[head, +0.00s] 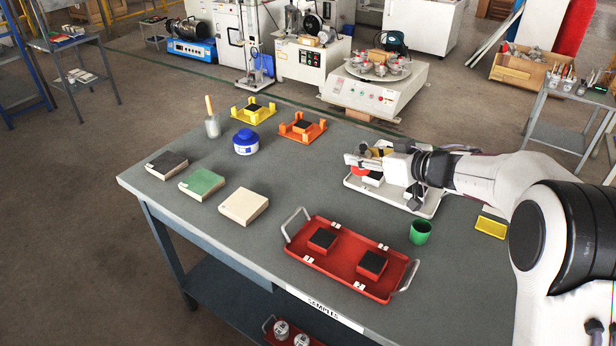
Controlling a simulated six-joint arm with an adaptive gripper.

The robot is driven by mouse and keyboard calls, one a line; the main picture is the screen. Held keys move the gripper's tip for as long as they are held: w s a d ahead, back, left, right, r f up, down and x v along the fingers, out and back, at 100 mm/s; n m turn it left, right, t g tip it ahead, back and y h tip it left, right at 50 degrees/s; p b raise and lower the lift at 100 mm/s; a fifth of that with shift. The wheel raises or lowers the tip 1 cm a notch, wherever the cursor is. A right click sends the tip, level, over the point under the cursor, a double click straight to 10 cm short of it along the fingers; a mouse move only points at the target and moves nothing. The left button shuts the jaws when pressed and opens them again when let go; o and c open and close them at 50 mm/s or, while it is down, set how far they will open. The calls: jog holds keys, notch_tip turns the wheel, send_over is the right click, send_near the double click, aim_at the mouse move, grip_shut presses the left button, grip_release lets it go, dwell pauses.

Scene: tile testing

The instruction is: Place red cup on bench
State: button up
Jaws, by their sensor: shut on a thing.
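The red cup (360,172) shows only as a small red patch under my gripper (364,162), which hides most of it. My gripper reaches in from the right and is shut on the cup, over the left part of a white tray (428,211). Whether the cup touches anything below it cannot be told. The grey bench (315,196) fills the middle of the view.
A green cup (420,232) stands right of the red tray (340,262), which holds two dark tiles. A yellow dish (490,228) lies at the right. Left are three sample blocks, a blue-lidded jar (245,142), yellow and orange holders. Bare bench lies between the jar and white tray.

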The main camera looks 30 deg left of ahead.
jog(key=s+a, duration=0.2)
send_over(345, 217)
jog(key=shift+n+g, duration=0.3)
notch_tip(345, 217, down, 5)
jog(key=shift+f, duration=0.1)
jog(key=shift+f, duration=3.15)
jog(key=shift+f, duration=1.85)
jog(key=shift+f, duration=0.15)
